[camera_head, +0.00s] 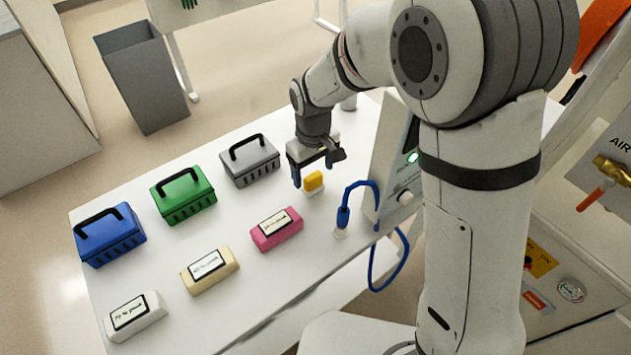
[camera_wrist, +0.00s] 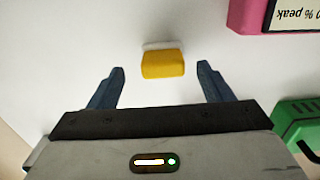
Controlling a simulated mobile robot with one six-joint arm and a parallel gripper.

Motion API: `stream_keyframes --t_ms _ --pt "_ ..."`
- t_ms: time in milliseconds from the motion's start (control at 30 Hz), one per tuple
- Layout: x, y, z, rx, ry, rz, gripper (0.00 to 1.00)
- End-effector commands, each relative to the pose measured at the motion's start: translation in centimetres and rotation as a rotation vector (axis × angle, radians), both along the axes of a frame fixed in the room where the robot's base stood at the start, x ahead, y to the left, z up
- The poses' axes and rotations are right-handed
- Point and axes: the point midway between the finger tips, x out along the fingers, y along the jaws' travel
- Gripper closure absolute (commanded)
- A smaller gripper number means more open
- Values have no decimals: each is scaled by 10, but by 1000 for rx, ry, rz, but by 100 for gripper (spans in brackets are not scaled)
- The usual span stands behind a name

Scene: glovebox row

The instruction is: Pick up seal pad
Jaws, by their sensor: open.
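A small yellow block with a pale part along one side, which seems to be the seal pad (camera_head: 313,181), is on the white table, right by my gripper (camera_head: 316,175). In the wrist view the yellow pad (camera_wrist: 162,64) lies ahead of the gap between my two blue-grey fingers. My gripper (camera_wrist: 160,85) is open and empty, with one finger on each side of the pad's line. I cannot tell the height of the fingertips above the table.
Pink (camera_head: 277,230), tan (camera_head: 210,270) and white (camera_head: 136,316) labelled blocks lie along the table's front. Grey (camera_head: 250,166), green (camera_head: 184,199) and blue (camera_head: 110,240) handled boxes stand behind them. A blue cable (camera_head: 374,190) and a device (camera_head: 388,160) are right of the pad.

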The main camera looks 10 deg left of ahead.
Motion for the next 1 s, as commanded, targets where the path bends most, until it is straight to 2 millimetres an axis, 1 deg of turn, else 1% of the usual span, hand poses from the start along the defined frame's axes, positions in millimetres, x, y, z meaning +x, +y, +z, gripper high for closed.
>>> stream_keyframes --t_ms 100,233,333,533,1000 --pt "-5 0 -19 -3 4 0 27" --pt "-4 0 -34 -2 3 -1 27" --pt "-4 -1 -38 -2 1 -2 27" --pt "-3 -1 -38 -1 1 -2 28" --pt "-3 -1 -38 -1 1 -3 67"
